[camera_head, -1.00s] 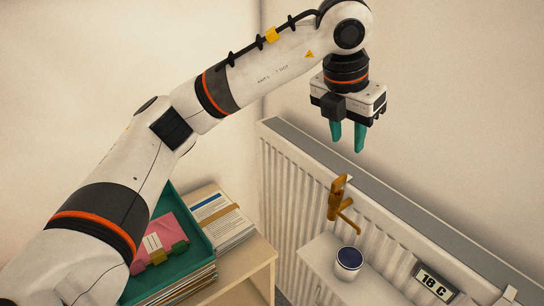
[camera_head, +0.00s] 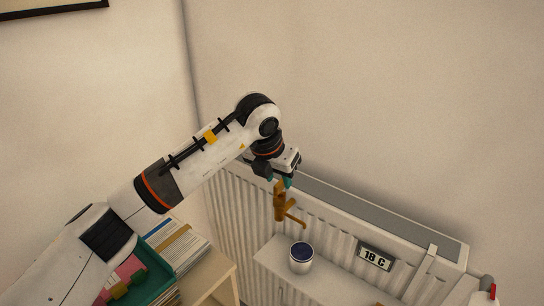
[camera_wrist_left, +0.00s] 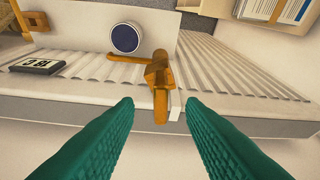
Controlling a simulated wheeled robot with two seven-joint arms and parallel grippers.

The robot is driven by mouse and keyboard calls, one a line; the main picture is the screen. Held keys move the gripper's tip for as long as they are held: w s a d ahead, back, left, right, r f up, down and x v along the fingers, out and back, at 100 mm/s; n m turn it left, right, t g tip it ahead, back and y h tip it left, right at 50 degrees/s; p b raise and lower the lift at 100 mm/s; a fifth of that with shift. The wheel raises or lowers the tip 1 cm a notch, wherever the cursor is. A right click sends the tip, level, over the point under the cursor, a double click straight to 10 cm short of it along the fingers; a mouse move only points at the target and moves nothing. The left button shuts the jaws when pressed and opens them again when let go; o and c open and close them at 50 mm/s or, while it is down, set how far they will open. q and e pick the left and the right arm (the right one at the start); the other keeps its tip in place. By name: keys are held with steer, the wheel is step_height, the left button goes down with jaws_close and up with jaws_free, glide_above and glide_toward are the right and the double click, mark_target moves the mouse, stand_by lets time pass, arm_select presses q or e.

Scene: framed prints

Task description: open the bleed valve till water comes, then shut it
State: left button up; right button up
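The brass bleed valve (camera_head: 280,203) stands at the end of the white radiator (camera_head: 225,205), its spout pointing right and down. It also shows in the left wrist view (camera_wrist_left: 158,72), with its flat key toward me. My left gripper (camera_head: 284,181) is just above the valve. In the left wrist view, the teal fingers of my left gripper (camera_wrist_left: 159,100) are apart, one on each side of the key, with gaps and nothing held. A white cup (camera_head: 301,264) with a dark blue inside stands below the spout. No water stream shows. My right gripper is not seen.
The cup stands on a pale shelf (camera_head: 275,262) along the radiator. An "18 C" display (camera_head: 375,257) is to its right. A teal tray (camera_head: 150,283) and banded papers (camera_head: 180,245) sit on a cabinet at left. A white thing with a red top (camera_head: 487,288) is cut off at bottom right.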

mark_target(279, 182)
arm_select(q)
steer(key=shift+p+x, duration=0.35)
steer(key=shift+x, duration=1.35)
jaws_close()
steer(key=shift+w+f+m+b, duration=0.1)
steer(key=shift+m+b, duration=0.4)
steer(key=shift+m, duration=0.2)
steer(key=m+g+h+b, duration=0.1)
steer(key=m, duration=0.2)
steer(key=shift+m+h, duration=0.3)
jaws_free()
steer(key=shift+r, duration=0.25)
